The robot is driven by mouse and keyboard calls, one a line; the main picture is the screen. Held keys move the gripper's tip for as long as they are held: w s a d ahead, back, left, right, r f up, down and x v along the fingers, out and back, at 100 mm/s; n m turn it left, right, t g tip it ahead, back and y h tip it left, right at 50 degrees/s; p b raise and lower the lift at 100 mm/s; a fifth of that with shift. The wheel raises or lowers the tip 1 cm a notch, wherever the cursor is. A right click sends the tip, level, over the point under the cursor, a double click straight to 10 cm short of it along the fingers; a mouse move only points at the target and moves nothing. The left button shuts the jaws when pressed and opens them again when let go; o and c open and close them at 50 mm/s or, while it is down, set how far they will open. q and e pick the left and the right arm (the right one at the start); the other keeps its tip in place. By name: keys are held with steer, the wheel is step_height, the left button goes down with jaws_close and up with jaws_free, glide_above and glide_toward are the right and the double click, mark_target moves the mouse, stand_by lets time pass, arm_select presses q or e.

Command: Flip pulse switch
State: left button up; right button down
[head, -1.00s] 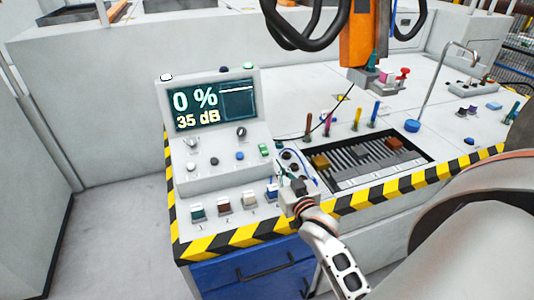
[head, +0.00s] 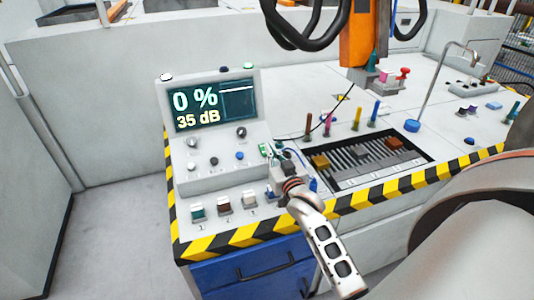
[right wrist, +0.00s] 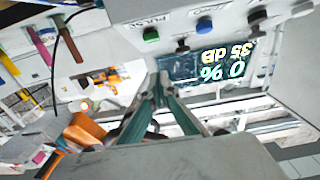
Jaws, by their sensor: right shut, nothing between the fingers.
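The green pulse switch (head: 264,149) is at the right end of the knob row on the sloped console panel. In the right wrist view a green switch (right wrist: 151,34) shows beside an upside-down label that seems to read PULSE. My right gripper (head: 271,154) is at the panel right beside the switch and partly covers that area. In the right wrist view its two fingers (right wrist: 162,84) meet at the tips, with nothing between them. I cannot tell whether they touch the switch. My left gripper is not in view.
The screen (head: 210,103) above the panel reads 0 % and 35 dB. Black knobs and a blue button (head: 239,155) sit left of the switch. Rocker switches (head: 224,205) line the lower ledge. A slotted tray (head: 372,160) and coloured upright handles (head: 328,124) are to the right.

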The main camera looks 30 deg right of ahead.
mark_target(264, 150)
steer(key=shift+w+d+f+b, duration=0.2)
steer(key=shift+w+f+b, duration=0.05)
steer(key=shift+w+f, duration=0.75)
steer(key=shift+w+d+f+b, duration=0.2)
steer(key=shift+w+f, duration=0.65)
steer(key=shift+f, duration=0.15)
